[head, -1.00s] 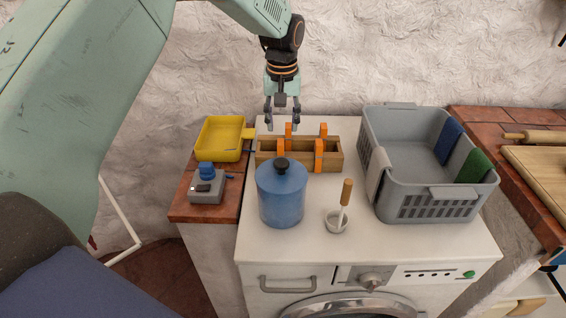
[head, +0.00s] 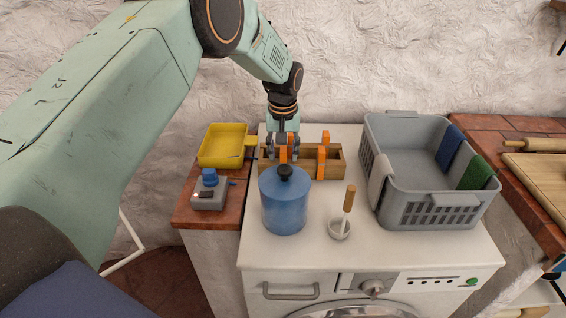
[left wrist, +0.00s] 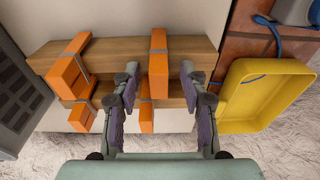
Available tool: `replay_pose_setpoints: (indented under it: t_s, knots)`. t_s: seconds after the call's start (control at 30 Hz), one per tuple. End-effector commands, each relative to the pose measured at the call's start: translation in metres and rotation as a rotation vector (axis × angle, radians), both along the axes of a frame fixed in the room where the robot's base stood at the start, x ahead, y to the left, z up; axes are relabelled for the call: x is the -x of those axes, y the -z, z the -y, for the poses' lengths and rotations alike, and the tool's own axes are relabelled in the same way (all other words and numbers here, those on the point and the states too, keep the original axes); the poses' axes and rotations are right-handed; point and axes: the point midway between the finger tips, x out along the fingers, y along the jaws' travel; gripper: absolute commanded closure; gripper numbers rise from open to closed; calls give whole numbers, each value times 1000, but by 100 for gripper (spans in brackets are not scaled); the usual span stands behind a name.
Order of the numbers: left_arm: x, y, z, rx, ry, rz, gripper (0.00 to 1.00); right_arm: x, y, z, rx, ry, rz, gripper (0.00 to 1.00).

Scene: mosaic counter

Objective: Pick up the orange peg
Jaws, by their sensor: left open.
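A wooden box (head: 310,160) stands at the back of the white washing machine top, with orange pegs over its walls. One orange peg (left wrist: 158,55) lies between the fingers of my left gripper (left wrist: 160,72) in the left wrist view. The gripper is open, with a finger on each side and visible gaps. In the head view the gripper (head: 283,150) is low over the left part of the box, partly in front of this peg. A second orange peg (head: 322,158) is to the right; it also shows at left in the wrist view (left wrist: 70,75). My right gripper is not in view.
A blue canister (head: 284,205) stands just in front of the box. A yellow tray (head: 222,160) and a grey device (head: 210,197) are at left. A grey basket (head: 435,210) is at right. A small white pot (head: 339,230) holds a wooden-handled tool.

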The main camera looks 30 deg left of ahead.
Motion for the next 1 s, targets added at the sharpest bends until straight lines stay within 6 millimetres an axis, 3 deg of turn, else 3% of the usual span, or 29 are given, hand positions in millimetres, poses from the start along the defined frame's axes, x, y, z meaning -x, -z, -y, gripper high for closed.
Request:
replay_pose_setpoints:
  t_s: [0.5, 0.8, 1.0]
  knots:
    - [0, 0, 0, 0, 0, 0, 99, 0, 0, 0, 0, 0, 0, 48]
    - [0, -3, 0, 0, 0, 0, 100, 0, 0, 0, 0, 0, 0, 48]
    - [-1, -32, 0, 0, 0, 4, 100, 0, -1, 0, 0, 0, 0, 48]
